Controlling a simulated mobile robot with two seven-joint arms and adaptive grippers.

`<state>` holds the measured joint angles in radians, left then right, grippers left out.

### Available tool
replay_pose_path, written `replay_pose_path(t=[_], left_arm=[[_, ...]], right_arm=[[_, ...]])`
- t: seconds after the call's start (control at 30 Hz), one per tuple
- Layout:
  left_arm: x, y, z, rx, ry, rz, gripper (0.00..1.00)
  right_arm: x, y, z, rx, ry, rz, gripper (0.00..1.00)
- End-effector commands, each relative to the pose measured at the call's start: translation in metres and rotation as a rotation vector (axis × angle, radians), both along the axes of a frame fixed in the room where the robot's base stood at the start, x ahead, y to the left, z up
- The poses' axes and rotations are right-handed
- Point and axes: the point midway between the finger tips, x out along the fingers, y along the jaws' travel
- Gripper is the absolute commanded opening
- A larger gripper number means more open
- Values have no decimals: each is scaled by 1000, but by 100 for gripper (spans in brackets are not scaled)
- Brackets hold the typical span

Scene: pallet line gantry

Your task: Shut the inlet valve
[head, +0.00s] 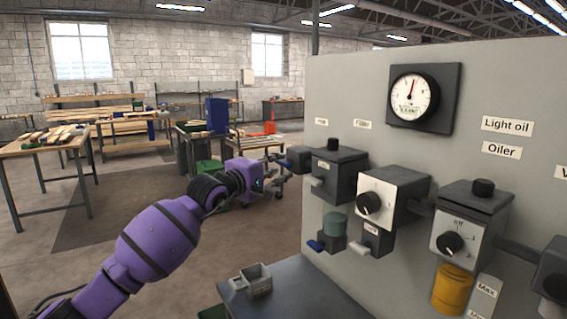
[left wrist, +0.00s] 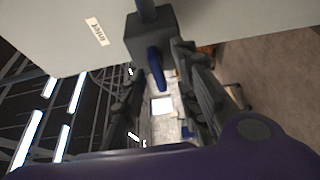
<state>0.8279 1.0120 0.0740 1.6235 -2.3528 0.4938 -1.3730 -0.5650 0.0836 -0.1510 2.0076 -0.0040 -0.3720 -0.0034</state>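The inlet valve (head: 299,157) is a dark grey block at the left end of the row of units on the grey panel. In the left wrist view, the valve block (left wrist: 150,34) sits beside a label reading "Inlet" (left wrist: 97,32), and its blue lever (left wrist: 156,68) points from the block toward the camera. My left gripper (head: 278,172) is just left of the valve in the head view. In the left wrist view its fingers (left wrist: 160,66) are spread, with the lever in the gap between them. I cannot tell whether either finger touches it. My right gripper is out of view.
The panel (head: 450,75) carries a round gauge (head: 411,97), a filter unit (head: 338,170), a dial unit (head: 388,196) and an oiler (head: 468,225). A small blue lever (head: 315,246) sits below the filter. A grey metal holder (head: 252,281) stands on the bench (head: 300,290) below. Workbenches stand far left.

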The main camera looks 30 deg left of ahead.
Motion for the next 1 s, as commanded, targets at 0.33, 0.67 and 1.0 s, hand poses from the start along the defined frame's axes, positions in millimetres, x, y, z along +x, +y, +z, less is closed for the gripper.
replay_pose_path(t=[0.33,0.67,1.0], left_arm=[[29,-5,0,-2,-1,-1,29],[28,-5,0,-2,-1,-2,12],[28,-5,0,-5,1,-2,0]], right_arm=[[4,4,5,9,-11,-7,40],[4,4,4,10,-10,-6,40],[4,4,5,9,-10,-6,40]])
